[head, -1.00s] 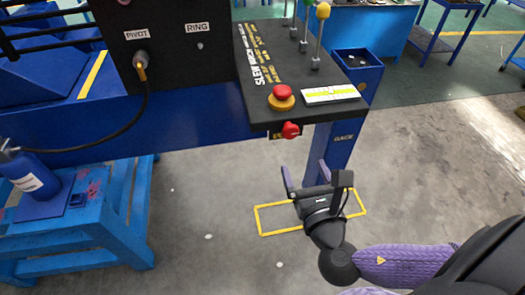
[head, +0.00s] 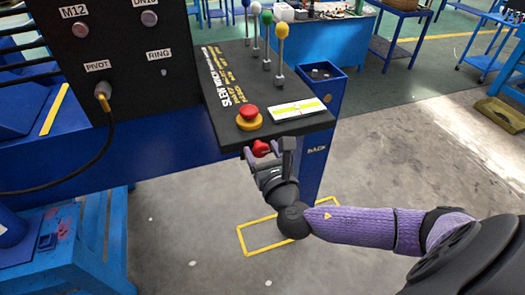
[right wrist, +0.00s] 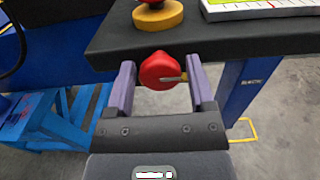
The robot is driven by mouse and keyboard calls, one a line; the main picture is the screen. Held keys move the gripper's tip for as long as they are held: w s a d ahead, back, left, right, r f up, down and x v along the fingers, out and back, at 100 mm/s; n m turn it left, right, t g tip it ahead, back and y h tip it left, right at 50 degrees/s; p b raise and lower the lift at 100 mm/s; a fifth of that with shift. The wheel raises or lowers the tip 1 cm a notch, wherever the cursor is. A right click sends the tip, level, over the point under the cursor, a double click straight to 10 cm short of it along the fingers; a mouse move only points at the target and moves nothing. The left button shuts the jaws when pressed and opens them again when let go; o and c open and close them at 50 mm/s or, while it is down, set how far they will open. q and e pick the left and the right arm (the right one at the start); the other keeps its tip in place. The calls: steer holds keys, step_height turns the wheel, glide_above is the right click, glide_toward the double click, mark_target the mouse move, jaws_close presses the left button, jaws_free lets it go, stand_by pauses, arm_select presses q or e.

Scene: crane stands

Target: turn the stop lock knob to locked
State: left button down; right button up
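The red stop lock knob (head: 260,147) sits on the front edge of the black control console (head: 228,122), below the red mushroom button (head: 249,114). In the right wrist view the knob (right wrist: 158,70) has a pale pointer mark toward the right. My right gripper (head: 268,157) is open, with one finger on each side of the knob. Small gaps show between the knob and the fingers in the wrist view, so it is not gripped. Any lock markings are hidden. My left gripper is not in view.
A white and yellow label plate (head: 297,110) and several levers (head: 281,50) are on the console top. A blue post (head: 310,160) stands right of the gripper. A black panel (head: 125,50) with a cable is at left. Floor below is open.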

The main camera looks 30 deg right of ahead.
jaws_close()
